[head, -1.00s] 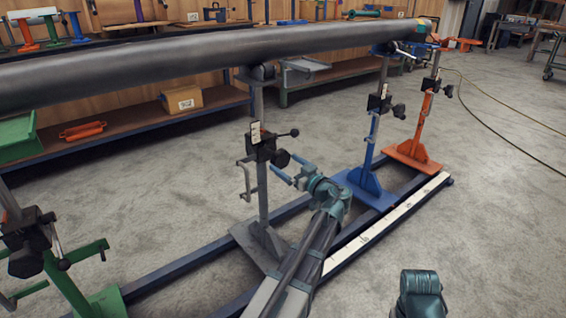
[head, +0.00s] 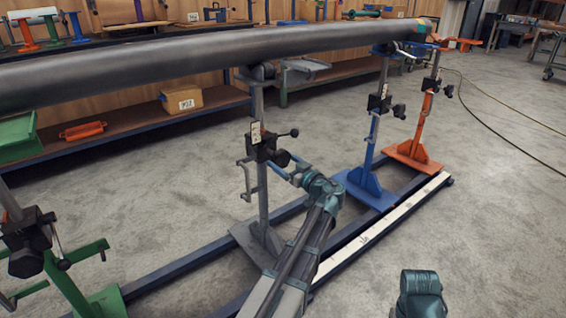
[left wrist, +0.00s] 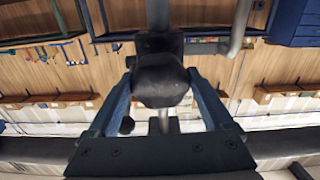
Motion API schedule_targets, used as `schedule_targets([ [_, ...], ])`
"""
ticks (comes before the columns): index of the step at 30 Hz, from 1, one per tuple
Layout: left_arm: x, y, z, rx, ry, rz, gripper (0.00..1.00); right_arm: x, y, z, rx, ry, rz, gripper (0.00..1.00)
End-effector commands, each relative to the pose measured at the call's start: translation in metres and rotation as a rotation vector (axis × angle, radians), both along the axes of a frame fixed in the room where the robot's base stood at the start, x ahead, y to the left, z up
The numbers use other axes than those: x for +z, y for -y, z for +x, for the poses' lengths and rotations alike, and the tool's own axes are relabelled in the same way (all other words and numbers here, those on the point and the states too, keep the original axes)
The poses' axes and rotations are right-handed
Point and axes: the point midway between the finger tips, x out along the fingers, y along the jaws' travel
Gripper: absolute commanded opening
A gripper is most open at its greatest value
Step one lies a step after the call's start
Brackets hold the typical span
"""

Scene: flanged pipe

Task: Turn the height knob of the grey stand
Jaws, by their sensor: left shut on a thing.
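The grey stand (head: 263,205) rises from the floor frame to the long dark pipe, left of the blue stand. Its black height knob (head: 281,158) sticks out to the right of the black clamp block. My left gripper (head: 284,165) reaches it from the lower right, its blue fingers at the knob. In the left wrist view the dark knob (left wrist: 161,80) sits between the two blue fingers of my left gripper (left wrist: 161,88), which is shut on it.
The dark pipe (head: 180,60) runs across above the stands. A green stand (head: 75,285) is at left; a blue stand (head: 366,180) and an orange stand (head: 417,145) are at right. Blue floor rails (head: 190,265) link them. Shelves line the back; open floor lies right.

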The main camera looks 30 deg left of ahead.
Motion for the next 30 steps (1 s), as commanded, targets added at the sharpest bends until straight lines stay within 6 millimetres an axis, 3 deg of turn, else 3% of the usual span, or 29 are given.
schedule_targets([
  [11,0.0000,0.0001,-0.0007,0.001,-0.094,0.039,0.30,0.0000,0.0000,0.0000,0.000,0.000,0.000,0.00],
  [30,0.0003,-0.0003,-0.0020,0.001,-0.560,0.231,0.30,0.0005,-0.0001,0.0000,0.000,0.000,0.000,0.00],
])
